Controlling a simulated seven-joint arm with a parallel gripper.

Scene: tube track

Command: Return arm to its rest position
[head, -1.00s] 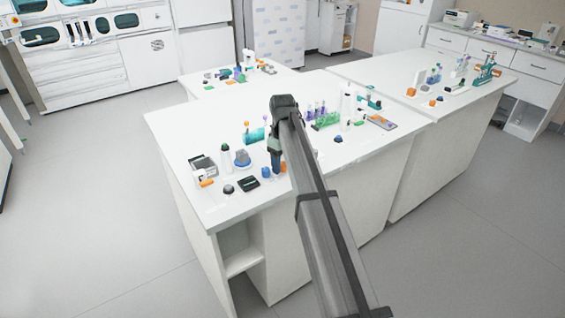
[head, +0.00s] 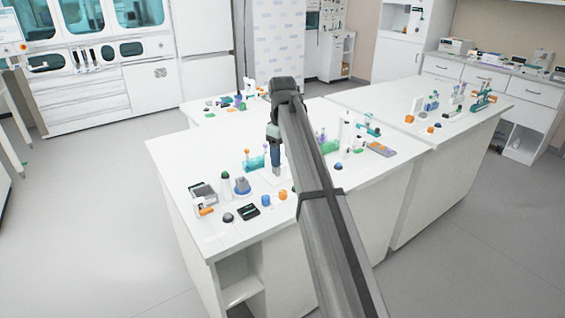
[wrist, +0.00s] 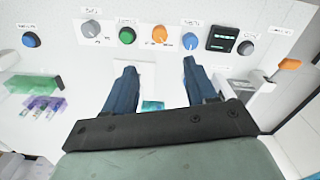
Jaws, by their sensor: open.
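My gripper (head: 276,172) is above the white bench (head: 180,158) in the head view, at the end of the outstretched grey arm. In the wrist view its two blue fingers (wrist: 159,68) are spread apart with nothing between them. An orange cap (head: 283,195) and a blue cap (head: 266,200) sit on the bench nearer the front edge than the gripper. A teal rack (head: 253,163) stands just left of the gripper. Part of a teal thing (wrist: 152,105) shows between the fingers in the wrist view. My arm hides part of the bench behind it.
A second bench (head: 440,128) with more items stands at right. Open floor lies at left.

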